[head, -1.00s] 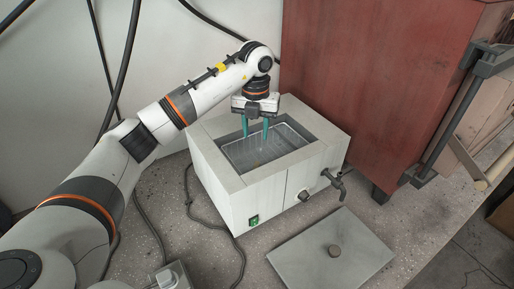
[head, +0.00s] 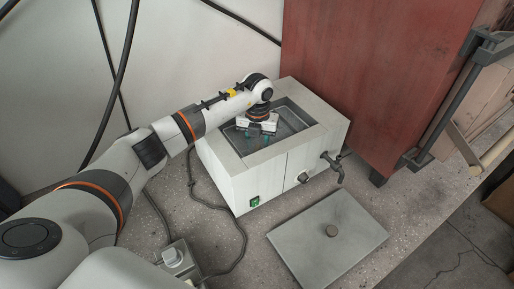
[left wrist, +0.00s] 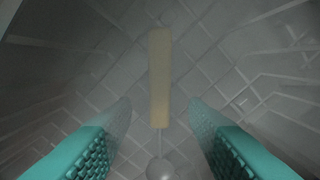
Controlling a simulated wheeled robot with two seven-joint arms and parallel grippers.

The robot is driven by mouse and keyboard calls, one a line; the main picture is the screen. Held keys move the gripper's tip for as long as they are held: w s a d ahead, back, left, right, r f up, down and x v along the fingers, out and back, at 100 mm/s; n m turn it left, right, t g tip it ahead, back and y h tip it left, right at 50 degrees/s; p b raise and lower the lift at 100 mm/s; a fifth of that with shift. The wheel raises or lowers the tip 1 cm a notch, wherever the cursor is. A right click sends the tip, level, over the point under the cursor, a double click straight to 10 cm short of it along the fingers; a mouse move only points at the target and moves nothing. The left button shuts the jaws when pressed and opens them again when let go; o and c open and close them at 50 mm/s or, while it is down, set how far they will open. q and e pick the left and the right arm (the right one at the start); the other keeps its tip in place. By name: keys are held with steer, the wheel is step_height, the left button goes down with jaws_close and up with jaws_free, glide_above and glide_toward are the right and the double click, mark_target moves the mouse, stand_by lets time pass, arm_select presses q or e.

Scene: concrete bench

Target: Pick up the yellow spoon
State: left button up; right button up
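The yellow spoon (left wrist: 160,75) shows in the left wrist view. Its pale yellow handle runs up the middle and its metal bowl end is at the bottom edge. It lies over the wire-grid floor of the bath (head: 222,150). My left gripper (head: 258,137) is down inside the bath opening in the head view. Its two teal fingers are open, one on each side of the spoon in the left wrist view, with visible gaps. I cannot make out the spoon in the head view. My right gripper is not in view.
The bath's walls stand close around my left gripper. A grey lid (head: 345,250) with a knob lies on the bench (head: 400,200) in front. A tap (head: 334,165) sticks out of the bath's front. A red cabinet (head: 370,80) stands behind to the right.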

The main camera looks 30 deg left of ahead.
arm_select(q)
steer(key=shift+f, duration=0.1)
steer(key=shift+c, duration=0.3)
jaws_close()
